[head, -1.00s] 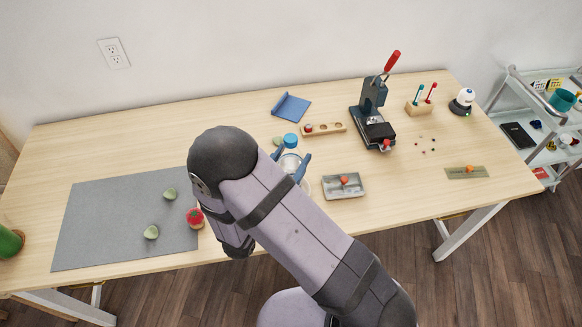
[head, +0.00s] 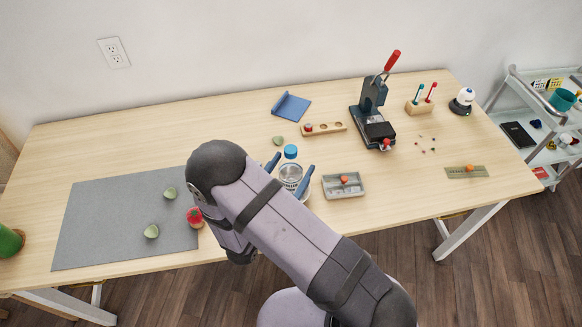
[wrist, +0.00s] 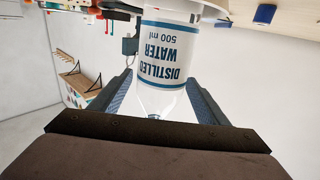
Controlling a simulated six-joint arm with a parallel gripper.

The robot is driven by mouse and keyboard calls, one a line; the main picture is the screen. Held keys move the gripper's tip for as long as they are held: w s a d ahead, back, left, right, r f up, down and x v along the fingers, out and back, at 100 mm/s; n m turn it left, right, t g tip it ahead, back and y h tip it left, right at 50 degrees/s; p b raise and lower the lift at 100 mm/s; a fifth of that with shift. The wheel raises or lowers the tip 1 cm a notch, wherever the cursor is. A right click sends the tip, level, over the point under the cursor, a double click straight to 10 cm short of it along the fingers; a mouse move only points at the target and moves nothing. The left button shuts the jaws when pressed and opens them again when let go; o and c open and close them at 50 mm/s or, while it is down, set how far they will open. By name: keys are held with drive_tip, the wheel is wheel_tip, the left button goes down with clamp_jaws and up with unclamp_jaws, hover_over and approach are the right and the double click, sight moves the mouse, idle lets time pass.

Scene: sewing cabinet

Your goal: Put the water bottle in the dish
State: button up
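The water bottle (head: 291,177) is clear with a blue cap and stands upright near the middle of the table. In the wrist view its label (wrist: 166,50) reads upside down. My gripper (head: 290,172) is open, with one blue finger on each side of the bottle. Gaps show between the fingers and the bottle in the wrist view. The pale dish (wrist: 213,11) shows as a rim around the bottle's base, and the bottle appears to stand in it. My arm hides most of the dish in the head view.
A grey tray (head: 357,190) with an orange piece lies just right of the bottle. A wooden strip with holes (head: 335,127) and a black press (head: 371,113) stand behind. A red pincushion (head: 195,218) is by the grey mat (head: 110,225) on the left.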

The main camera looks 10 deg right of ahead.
drive_tip(key=shift+r, duration=0.15)
drive_tip(key=b+v, duration=0.3)
drive_tip(key=v, duration=0.9)
idle(0.5)
drive_tip(key=w+a+f+n+g+y+p, duration=0.2)
drive_tip(key=w+a+f+g+y, duration=0.15)
drive_tip(key=w+y, duration=0.55)
drive_tip(key=s+d+r+n+g, duration=0.1)
drive_tip(key=s+d+r+g, duration=0.1)
drive_tip(key=s+d, duration=0.3)
drive_tip(key=s+d+r+n+g+y+p, duration=0.1)
drive_tip(key=s+d+r+n+g, duration=0.1)
drive_tip(key=s, duration=0.5)
drive_tip(key=s+d+r+n+g+p, duration=0.1)
drive_tip(key=s+d+r+n+g, duration=0.1)
drive_tip(key=s+d+g, duration=0.5)
drive_tip(key=shift+d+r+y, duration=0.35)
drive_tip(key=shift+r+y, duration=0.05)
drive_tip(key=shift+r, duration=0.35)
